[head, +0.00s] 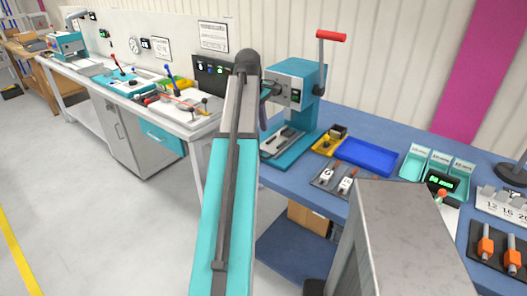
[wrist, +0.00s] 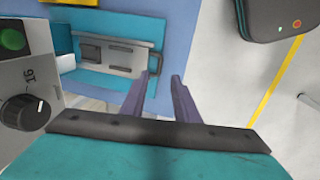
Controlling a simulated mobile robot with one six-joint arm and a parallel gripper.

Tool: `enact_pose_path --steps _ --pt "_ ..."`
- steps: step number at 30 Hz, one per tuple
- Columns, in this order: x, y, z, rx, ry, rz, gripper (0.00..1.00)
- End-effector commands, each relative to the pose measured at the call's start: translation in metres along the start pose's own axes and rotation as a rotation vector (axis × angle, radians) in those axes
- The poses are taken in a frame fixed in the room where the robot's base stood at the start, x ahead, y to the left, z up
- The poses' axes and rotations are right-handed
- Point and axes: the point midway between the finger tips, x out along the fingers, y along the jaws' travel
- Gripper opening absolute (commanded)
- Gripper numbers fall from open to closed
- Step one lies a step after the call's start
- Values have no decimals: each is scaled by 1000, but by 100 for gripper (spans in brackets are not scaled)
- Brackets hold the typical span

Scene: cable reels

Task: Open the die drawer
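A teal drawer front (head: 164,138) with a pale handle shows under the white bench at left, beside a grey cabinet door; it looks closed. A wooden box-like unit (head: 307,216) shows under the blue bench, partly hidden; I cannot tell which of these is the die drawer. My gripper (wrist: 162,75) is open and empty, its two purple-grey fingers apart in the wrist view. In the head view my gripper (head: 263,116) is mostly hidden behind my arm, just left of the teal press (head: 300,90). The press base (wrist: 108,55) lies beyond the fingers in the wrist view.
The blue bench (head: 395,195) carries a blue tray (head: 365,156), a yellow bin (head: 325,145), a tool mat (head: 335,182) and teal bins (head: 415,165). The press has a red-handled lever (head: 331,37). The grey floor (head: 90,210) at left is clear.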

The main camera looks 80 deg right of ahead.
Motion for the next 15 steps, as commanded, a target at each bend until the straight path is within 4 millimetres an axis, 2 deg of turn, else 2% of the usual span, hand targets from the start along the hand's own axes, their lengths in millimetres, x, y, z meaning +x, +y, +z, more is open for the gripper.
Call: enact_pose_path --steps 15 --pt "56 -1 1 0 -1 -2 28"
